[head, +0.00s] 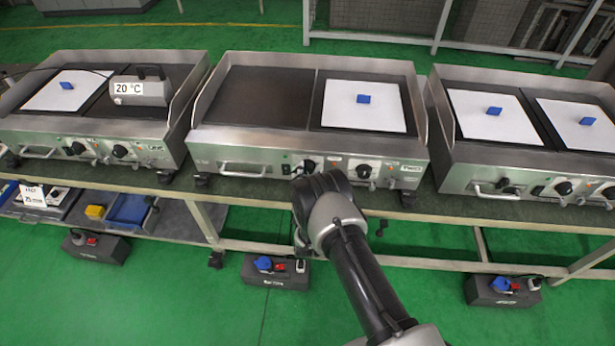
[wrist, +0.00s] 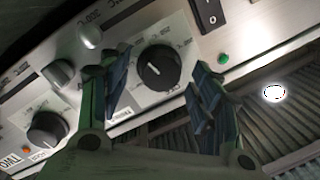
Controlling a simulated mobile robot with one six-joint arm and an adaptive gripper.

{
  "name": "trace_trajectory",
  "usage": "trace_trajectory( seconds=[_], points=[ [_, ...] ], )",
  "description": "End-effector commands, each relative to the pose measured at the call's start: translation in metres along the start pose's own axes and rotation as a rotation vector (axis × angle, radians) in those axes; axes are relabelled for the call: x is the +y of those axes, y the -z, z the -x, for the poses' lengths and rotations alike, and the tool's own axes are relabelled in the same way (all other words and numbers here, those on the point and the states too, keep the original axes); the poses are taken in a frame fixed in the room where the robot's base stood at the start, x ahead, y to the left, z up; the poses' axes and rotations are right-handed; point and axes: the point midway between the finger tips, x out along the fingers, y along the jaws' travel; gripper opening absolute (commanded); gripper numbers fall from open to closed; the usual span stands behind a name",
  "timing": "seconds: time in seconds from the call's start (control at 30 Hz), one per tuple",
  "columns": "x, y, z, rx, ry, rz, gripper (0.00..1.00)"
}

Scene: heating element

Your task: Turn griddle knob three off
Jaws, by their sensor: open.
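The middle griddle (head: 262,145) has two black knobs on its front panel. In the wrist view, its knob beside the rocker switch (wrist: 158,67) shows between my open fingers, with a white pointer line on its face. This knob also shows in the head view (head: 309,165), just above my arm's end. The other knob (wrist: 47,128) sits past my left finger; it shows in the head view (head: 363,171). My gripper (wrist: 160,88) is open; contact with the knob cannot be told. In the head view, the wrist hides the fingers. No number three is readable.
Beside the near knob are a rocker switch (wrist: 208,12) and a green light (wrist: 223,59). A left griddle (head: 150,125) and a right griddle (head: 465,150) stand alongside. A bar handle (head: 243,170) sticks out left of the switch. The table edge (head: 120,186) runs below.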

Motion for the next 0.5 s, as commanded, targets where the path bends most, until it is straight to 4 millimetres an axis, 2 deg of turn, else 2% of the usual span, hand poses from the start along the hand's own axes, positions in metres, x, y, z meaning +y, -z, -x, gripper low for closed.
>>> trace_trajectory(
  seconds=[0.13, 0.37, 0.5],
  points=[
    [0.0003, 0.0006, -0.0081, 0.001, -0.001, 0.000, 0.58],
    [-0.0005, 0.0010, -0.0089, 0.001, 0.000, 0.000, 0.58],
    [-0.0004, 0.0009, -0.0087, 0.001, 0.000, 0.000, 0.51]
  ],
)
